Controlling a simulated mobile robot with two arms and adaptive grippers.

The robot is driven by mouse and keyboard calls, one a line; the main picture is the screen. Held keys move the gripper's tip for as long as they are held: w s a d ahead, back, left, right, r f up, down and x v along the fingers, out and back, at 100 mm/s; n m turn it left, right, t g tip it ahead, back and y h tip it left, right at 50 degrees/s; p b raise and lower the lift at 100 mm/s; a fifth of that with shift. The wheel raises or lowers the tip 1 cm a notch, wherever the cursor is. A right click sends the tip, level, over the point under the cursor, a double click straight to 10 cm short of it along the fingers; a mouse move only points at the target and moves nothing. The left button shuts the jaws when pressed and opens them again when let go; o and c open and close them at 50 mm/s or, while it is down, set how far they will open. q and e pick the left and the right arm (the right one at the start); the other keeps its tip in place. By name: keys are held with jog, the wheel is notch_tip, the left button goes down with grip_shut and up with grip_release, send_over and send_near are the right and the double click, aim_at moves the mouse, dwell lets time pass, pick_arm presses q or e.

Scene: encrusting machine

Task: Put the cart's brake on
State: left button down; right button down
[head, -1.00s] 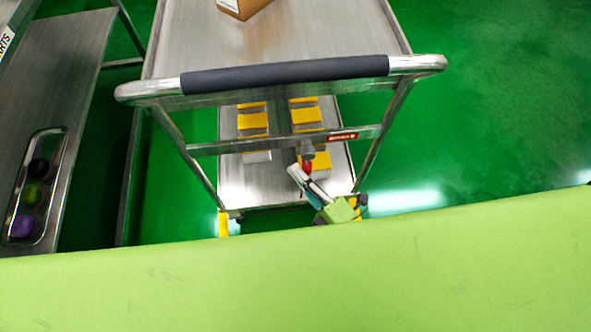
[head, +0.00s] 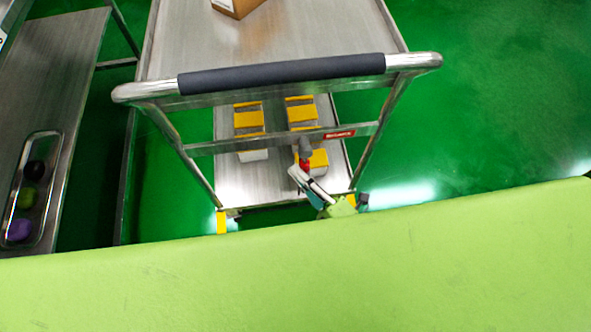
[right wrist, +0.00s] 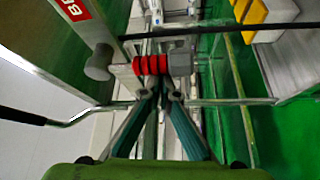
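The steel cart has a dark padded push handle (head: 283,73). A crossbar (head: 218,146) below it carries a red label (head: 340,134). A grey knob with a red ribbed collar (head: 305,152) sits at the crossbar, and the right wrist view shows this brake part (right wrist: 152,65) lying across the picture. My right gripper (head: 303,172) is just below the knob. In the right wrist view, its teal fingers (right wrist: 160,95) converge with tips together just below the red collar. Nothing shows between them, and contact is unclear. My left gripper is out of view.
The cart's lower shelf (head: 233,185) holds several yellow-and-white boxes (head: 249,120). A cardboard box (head: 237,6) sits on the top shelf (head: 300,35). A steel table (head: 60,70) with a tray (head: 52,205) of coloured balls stands at left. Green floor (head: 490,100) is clear at right.

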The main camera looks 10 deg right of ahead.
jog(key=v, duration=1.1)
jog(key=shift+f, duration=0.15)
jog(key=shift+d, duration=0.1)
